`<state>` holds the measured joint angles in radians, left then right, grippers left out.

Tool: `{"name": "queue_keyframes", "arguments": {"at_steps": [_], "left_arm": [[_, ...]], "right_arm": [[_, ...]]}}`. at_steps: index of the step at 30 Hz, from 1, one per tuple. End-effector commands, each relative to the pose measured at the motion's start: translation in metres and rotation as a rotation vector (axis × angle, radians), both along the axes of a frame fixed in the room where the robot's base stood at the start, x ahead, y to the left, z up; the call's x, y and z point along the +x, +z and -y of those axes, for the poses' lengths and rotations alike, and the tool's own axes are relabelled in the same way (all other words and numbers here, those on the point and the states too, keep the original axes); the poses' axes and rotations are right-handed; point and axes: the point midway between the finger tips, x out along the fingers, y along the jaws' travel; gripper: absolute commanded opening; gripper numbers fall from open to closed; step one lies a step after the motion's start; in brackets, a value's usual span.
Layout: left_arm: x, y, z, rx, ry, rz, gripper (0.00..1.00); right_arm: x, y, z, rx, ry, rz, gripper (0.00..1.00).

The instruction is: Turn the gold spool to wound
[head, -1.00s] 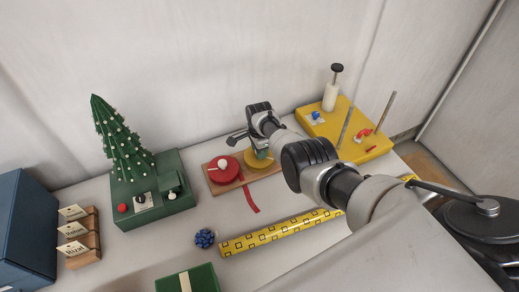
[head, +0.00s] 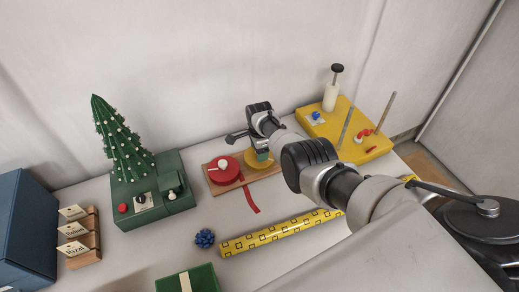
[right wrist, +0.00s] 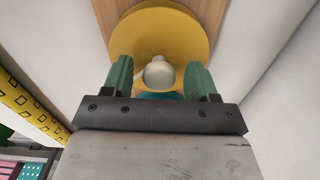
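The gold spool (head: 259,160) is a round yellow disc on a wooden board, partly hidden by my right arm in the head view. In the right wrist view the gold spool (right wrist: 160,22) fills the upper middle, with a pale knob (right wrist: 158,72) on it. My right gripper (right wrist: 158,78) is open, its two green fingers on either side of the knob. Small gaps show between knob and fingers. A red spool (head: 223,169) with a white knob is left of the gold one, its red ribbon (head: 250,199) hanging forward. My left gripper is not in view.
A green box with a small tree (head: 122,140) stands left of the board. A yellow base (head: 370,150) with upright rods stands right. A yellow patterned roll (head: 270,235), a blue bow (head: 204,238) and a green box (head: 188,281) lie in front.

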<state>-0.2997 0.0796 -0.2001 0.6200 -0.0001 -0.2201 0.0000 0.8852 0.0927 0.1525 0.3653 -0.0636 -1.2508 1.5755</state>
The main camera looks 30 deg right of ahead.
Motion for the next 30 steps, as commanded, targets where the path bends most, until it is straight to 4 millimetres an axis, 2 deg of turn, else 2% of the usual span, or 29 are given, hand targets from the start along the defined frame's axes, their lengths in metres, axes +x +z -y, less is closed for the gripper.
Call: {"name": "queue_keyframes", "arguments": {"at_steps": [5, 8, 12, 21, 25, 30], "left_arm": [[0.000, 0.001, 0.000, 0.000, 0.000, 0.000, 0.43], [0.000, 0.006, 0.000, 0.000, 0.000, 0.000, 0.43], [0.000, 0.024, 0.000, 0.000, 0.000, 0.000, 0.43], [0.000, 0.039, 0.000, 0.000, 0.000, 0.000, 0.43], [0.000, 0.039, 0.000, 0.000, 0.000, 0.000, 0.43], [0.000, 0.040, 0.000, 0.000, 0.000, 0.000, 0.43]], "right_arm": [[0.000, 0.000, 0.000, 0.000, 0.000, -0.002, 0.58], [-0.001, 0.008, 0.000, 0.000, 0.000, -0.002, 0.58], [0.000, 0.033, 0.000, 0.001, 0.000, 0.001, 0.58], [0.000, 0.084, -0.001, 0.001, 0.001, 0.002, 0.58], [0.000, 0.099, 0.000, 0.001, 0.001, 0.002, 0.58], [0.000, 0.107, 0.000, 0.000, 0.000, -0.001, 0.58]]}}
